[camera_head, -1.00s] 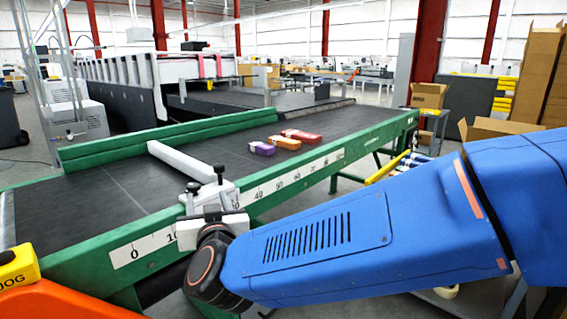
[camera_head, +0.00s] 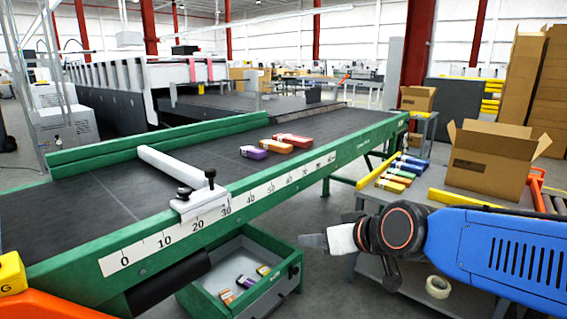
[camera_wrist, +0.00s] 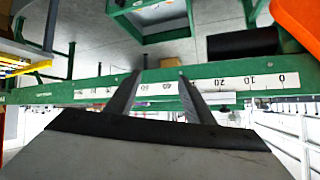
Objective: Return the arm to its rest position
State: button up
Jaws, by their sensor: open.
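My arm (camera_head: 500,250) is blue and reaches in from the right in the head view. My gripper (camera_head: 318,240) hangs in front of the green conveyor, apart from its rail, pointing left. In the wrist view its two dark fingers (camera_wrist: 156,80) stand apart with nothing between them, and the numbered scale (camera_wrist: 225,83) lies beyond them, upside down. The white guide bar (camera_head: 175,168) with its clamp (camera_head: 198,198) lies across the belt near the 20 to 30 marks.
Purple, orange and red boxes (camera_head: 293,139) lie on the belt. An open green drawer (camera_head: 245,290) below holds small boxes. Grey floor is free between drawer and table.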

jog(key=s+d+f+m+g+h, duration=0.2)
jog(key=s+d+f+h, duration=0.1)
jog(key=s+d, duration=0.5)
jog(key=s+d+f+m+g+h, duration=0.2)
jog(key=s+d+f, duration=0.4)
jog(key=s+d, duration=0.3)
jog(key=d, duration=0.3)
jog(key=shift+d+f+g+h, duration=0.15)
jog(key=shift+f+g+h, duration=0.1)
jog(key=shift+g+h, duration=0.15)
dwell(0.4)
